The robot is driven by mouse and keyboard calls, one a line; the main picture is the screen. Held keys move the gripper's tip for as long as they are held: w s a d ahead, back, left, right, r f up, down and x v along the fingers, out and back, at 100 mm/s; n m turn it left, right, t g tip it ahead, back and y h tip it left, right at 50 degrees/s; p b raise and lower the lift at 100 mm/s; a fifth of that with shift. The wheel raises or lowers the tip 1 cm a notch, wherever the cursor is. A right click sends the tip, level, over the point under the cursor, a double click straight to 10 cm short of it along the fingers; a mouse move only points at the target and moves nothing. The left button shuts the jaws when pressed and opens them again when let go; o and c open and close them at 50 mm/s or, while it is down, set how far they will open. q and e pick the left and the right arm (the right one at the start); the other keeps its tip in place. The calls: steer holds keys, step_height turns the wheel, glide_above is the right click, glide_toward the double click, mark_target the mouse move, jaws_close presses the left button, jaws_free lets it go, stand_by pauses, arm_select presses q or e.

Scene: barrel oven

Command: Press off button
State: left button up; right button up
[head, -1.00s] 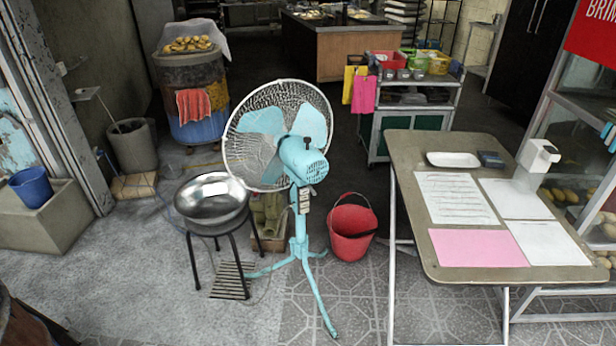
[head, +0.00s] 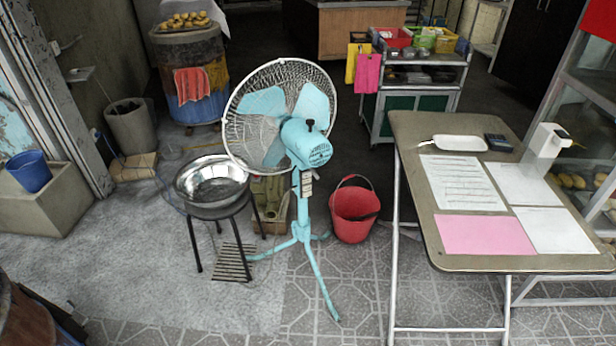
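A light-blue standing fan (head: 300,145) with a white wire cage stands on the floor near the middle of the head view, its back and motor housing turned toward me. A small panel that looks like its buttons (head: 307,183) sits on the pole just below the motor. The panel is too small to tell one button from another. The fan's tripod foot (head: 301,235) rests on the patterned tiles. Neither of my grippers is in view, and nothing touches the fan.
A steel bowl (head: 211,180) on a black stool stands left of the fan, and a red bucket (head: 354,212) stands right of it. A folding table (head: 412,145) with papers is at the right. The floor in front of the fan is clear.

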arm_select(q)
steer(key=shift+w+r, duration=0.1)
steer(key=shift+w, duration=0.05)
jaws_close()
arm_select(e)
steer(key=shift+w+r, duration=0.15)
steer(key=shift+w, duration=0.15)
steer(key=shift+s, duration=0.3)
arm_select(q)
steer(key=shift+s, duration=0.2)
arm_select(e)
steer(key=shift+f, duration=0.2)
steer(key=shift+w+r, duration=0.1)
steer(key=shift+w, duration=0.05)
